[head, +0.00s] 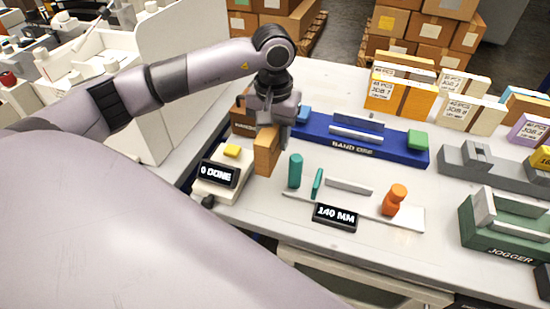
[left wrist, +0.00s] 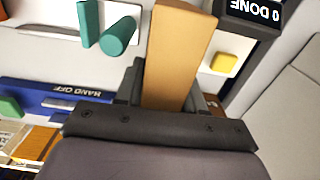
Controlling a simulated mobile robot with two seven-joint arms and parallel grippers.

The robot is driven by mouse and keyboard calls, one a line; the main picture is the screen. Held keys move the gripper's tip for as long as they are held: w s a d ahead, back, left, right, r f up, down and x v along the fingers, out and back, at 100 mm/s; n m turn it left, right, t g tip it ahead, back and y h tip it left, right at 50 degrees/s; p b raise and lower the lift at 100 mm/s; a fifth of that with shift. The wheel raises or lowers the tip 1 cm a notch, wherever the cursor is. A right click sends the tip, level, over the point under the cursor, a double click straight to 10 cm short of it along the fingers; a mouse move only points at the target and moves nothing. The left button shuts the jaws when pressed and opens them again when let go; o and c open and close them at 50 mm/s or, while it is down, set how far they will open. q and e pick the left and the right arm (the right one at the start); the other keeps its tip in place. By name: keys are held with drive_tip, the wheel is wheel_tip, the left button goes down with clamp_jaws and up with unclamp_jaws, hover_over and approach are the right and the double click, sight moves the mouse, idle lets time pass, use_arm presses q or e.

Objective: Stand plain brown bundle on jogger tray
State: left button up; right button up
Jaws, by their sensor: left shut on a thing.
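The plain brown bundle (head: 266,152) is an upright tan block. My left gripper (head: 273,122) is shut on its upper part, pointing down over the left part of the table. In the left wrist view the bundle (left wrist: 178,50) stands out from between the dark fingers (left wrist: 168,88). I cannot tell whether its lower end touches the table. The green jogger tray (head: 495,238), labelled JOGGER, sits at the right edge of the head view, far from the bundle, with pale grey rails on it. My right gripper is not in view.
The blue band station (head: 385,145) with a green block lies behind. A teal cylinder (head: 295,170), an orange knob (head: 395,200) and a 140 MM display (head: 335,217) stand between bundle and jogger. A "0 DONE" counter (head: 218,175) is at left. Labelled job bundles (head: 400,95) stand at the back.

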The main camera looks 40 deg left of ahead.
use_arm(q)
wheel_tip(320, 180, down, 8)
drive_tip(key=shift+r, duration=0.2)
idle(0.3)
drive_tip(key=o, duration=0.7)
drive_tip(key=shift+f, duration=0.15)
drive_tip(key=shift+o, duration=0.7)
